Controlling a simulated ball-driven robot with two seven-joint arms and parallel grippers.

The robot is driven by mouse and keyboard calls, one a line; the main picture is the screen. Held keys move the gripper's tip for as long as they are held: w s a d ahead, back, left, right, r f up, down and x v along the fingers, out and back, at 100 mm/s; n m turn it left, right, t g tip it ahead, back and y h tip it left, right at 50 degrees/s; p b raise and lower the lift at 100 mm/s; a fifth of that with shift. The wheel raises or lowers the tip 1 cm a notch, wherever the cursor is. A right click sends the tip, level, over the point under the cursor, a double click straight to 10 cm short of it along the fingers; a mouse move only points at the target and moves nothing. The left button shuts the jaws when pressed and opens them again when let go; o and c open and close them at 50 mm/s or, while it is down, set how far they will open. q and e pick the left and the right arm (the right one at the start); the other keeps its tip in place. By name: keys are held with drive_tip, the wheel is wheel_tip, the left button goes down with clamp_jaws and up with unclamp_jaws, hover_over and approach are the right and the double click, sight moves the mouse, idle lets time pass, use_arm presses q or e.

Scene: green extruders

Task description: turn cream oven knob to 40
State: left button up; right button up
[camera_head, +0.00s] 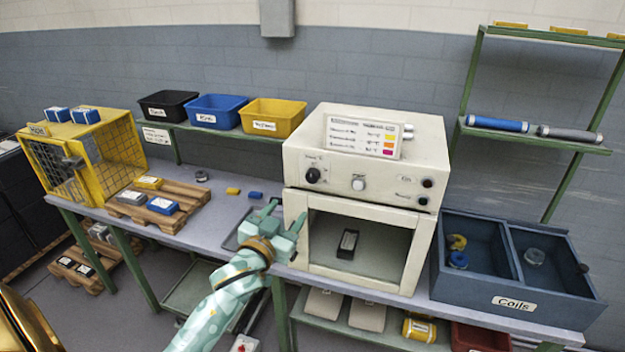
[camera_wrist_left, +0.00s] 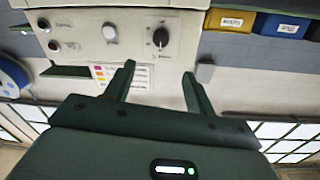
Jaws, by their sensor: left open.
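The cream oven (camera_head: 292,165) stands on the bench. Its upper panel has a black dial knob (camera_head: 313,175) at the left with markings around it, too small to read. A pale knob (camera_head: 358,183) sits mid-panel. The wrist view shows the panel upside down, with the black knob (camera_wrist_left: 160,37) and the pale knob (camera_wrist_left: 110,31). My left gripper (camera_head: 286,211) is open and empty, in front of the oven's left side and lower than the knobs. Its fingers (camera_wrist_left: 158,70) touch neither knob. My right gripper is out of view.
A dark block (camera_head: 347,243) lies inside the oven. A label board (camera_head: 362,136) stands on top. A blue coils bin (camera_head: 450,285) is at the right. Pallets (camera_head: 188,192) and a yellow cage (camera_head: 118,125) stand left. Small yellow and blue pieces lie on the bench behind the gripper.

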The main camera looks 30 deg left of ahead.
use_arm(q)
approach(311, 178)
drive_tip(key=w, duration=0.4)
drive_tip(key=w+a+b, duration=0.1)
drive_tip(key=w, duration=0.2)
drive_tip(key=shift+w+a, duration=0.3)
drive_tip(key=shift+w, duration=0.45)
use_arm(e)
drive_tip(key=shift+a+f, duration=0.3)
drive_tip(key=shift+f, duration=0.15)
use_arm(q)
drive_tip(key=c, duration=1)
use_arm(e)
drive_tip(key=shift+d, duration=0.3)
